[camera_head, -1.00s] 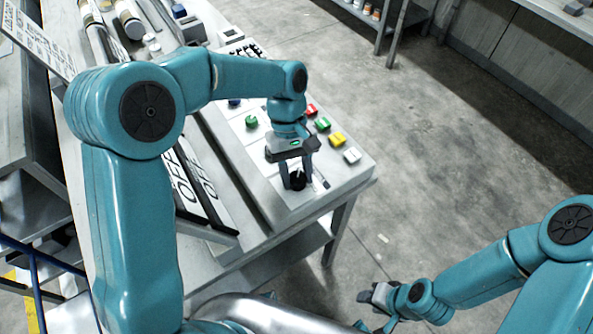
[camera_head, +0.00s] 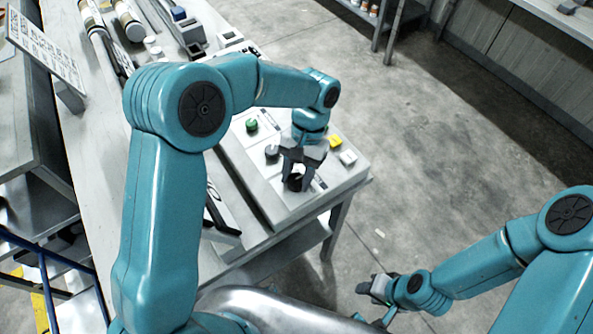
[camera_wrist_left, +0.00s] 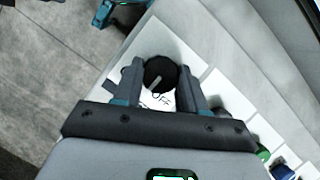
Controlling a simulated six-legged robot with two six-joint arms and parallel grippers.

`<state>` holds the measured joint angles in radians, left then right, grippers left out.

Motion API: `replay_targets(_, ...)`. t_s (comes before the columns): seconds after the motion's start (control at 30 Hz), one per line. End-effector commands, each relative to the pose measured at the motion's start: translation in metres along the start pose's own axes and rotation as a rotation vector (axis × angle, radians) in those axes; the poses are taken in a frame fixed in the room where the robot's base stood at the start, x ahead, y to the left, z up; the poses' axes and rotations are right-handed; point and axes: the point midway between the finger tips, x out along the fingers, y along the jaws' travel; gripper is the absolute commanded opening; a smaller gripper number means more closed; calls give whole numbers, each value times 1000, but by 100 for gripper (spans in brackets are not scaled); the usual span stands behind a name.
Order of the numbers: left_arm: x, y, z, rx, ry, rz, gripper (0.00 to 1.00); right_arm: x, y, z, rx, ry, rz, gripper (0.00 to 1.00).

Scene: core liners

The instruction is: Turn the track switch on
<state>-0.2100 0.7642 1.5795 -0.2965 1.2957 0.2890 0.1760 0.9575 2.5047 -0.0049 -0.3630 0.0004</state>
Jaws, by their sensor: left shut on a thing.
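The track switch appears as a round black knob (camera_head: 295,183) near the front corner of a pale control panel (camera_head: 284,216). In the left wrist view the knob (camera_wrist_left: 160,72) has a pale pointer line slanting across it, and part of a printed "OFF" label (camera_wrist_left: 162,98) shows just below it. My left gripper (camera_head: 296,182) reaches down over the panel, with one finger on each side of the knob, shut on it. My right gripper (camera_head: 376,290) hangs low over the floor, away from the panel; its jaws are too small to read.
A green button (camera_head: 252,125), another dark knob (camera_head: 272,153), a yellow button (camera_head: 335,142) and a white button (camera_head: 348,157) are near my left gripper. Tubes (camera_head: 128,20) lie on the bench behind. Open floor (camera_head: 430,120) lies to the right.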

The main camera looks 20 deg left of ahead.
Motion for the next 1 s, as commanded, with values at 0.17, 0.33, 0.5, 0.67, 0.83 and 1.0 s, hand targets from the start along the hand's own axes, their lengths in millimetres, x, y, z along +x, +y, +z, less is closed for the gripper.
replay_targets(0.17,-3,1,0,157,4,-66,11,-4,-1,0,0,0,0,43)
replay_targets(0.33,-2,2,1,305,4,-128,11,-5,-2,0,0,0,0,43)
replay_targets(0.5,-2,3,1,442,5,-185,11,-5,-2,0,0,0,0,43)
replay_targets(0.67,-2,3,1,552,5,-231,11,-5,-2,0,0,0,0,43)
replay_targets(0.83,-2,4,1,641,5,-268,11,-4,-2,0,0,0,0,43)
replay_targets(1.0,-2,4,1,697,6,-292,11,-4,-2,0,0,0,0,43)
